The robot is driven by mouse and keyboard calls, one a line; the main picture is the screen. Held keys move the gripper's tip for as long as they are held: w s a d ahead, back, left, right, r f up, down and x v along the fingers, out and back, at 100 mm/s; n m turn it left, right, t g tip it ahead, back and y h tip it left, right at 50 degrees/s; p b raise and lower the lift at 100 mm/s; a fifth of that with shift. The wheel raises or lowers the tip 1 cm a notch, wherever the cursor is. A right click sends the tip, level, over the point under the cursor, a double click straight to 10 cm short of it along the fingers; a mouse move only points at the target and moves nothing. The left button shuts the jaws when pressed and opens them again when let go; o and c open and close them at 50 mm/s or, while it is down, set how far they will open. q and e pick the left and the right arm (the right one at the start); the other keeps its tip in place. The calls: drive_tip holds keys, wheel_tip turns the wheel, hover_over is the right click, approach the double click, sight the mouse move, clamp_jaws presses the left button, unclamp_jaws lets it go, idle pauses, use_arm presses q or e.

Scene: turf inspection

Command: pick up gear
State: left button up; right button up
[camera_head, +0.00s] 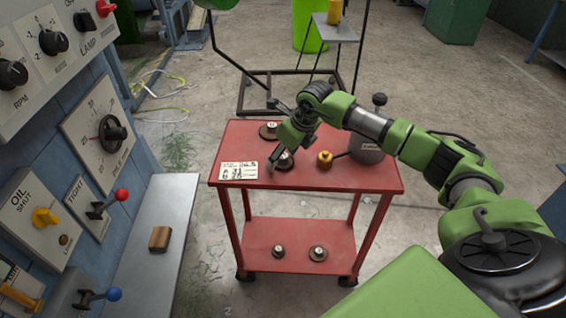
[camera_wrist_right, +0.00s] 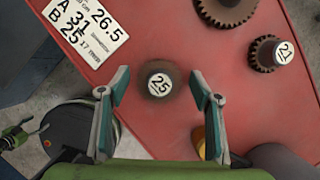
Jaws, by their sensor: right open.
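A dark gear with a white label "25" (camera_wrist_right: 158,84) lies on the red cart top (camera_wrist_right: 145,30). In the wrist view it sits between the spread fingers of my right gripper (camera_wrist_right: 160,76). My right gripper (camera_head: 276,145) is open above the cart in the head view and partly covers the gears (camera_head: 285,160). A toothed gear labelled "21" (camera_wrist_right: 276,54) is at the right of the wrist view, and a larger gear (camera_wrist_right: 225,10) is cut off at the top edge. Another gear (camera_head: 268,130) shows behind the gripper. My left gripper is not in view.
A printed card (camera_head: 238,171) lies on the cart's left side. A yellow piece (camera_head: 324,159) and a grey oil can (camera_head: 368,153) stand to the right. Two gears (camera_head: 278,251) (camera_head: 318,253) are on the lower shelf. A control panel (camera_head: 85,150) stands at left.

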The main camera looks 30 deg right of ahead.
drive_tip(key=c, duration=1.3)
drive_tip(key=shift+r, duration=0.1)
